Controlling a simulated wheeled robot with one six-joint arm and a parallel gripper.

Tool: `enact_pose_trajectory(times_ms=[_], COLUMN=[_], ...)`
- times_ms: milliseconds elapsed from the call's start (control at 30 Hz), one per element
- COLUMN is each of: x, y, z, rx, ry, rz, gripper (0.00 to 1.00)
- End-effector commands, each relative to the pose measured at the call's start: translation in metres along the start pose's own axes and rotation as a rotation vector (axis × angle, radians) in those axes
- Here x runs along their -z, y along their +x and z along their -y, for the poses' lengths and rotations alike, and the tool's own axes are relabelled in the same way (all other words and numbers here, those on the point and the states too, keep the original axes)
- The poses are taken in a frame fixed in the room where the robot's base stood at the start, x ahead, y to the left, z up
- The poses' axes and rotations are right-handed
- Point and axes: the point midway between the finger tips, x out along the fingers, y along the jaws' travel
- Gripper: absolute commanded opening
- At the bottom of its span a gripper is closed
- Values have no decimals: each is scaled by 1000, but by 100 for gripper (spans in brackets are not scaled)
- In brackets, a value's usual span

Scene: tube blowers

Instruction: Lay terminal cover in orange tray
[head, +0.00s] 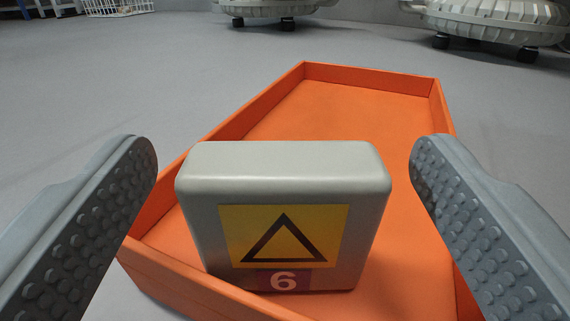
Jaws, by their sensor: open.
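The terminal cover (200,215) is a light grey rounded block with a yellow label, a dark triangle and a white 6. It stands upright inside the orange tray (215,304), near the tray's near wall. My gripper (285,150) is open, one studded finger on each side of the cover. Gaps show between both fingers and the cover. The cover hides part of the tray floor behind it; its underside is hidden.
The far part of the tray floor (350,112) is bare. Two ribbed pale machines on black casters, one at top centre (265,7) and one at top right (495,18), stand on the grey floor. A white wire basket (118,7) is at top left. Open floor surrounds the tray.

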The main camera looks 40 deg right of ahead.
Motion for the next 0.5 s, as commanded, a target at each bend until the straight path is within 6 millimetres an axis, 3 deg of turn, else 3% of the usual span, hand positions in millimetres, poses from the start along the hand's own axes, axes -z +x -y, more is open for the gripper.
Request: enact_pose_trajectory(times_ms=[33, 233, 500], x=[-7, 6, 7], y=[0, -4, -57], z=[0, 0, 1], rx=[2, 3, 4], ry=[2, 1, -1], rz=[7, 7, 5], gripper=[83, 83, 83])
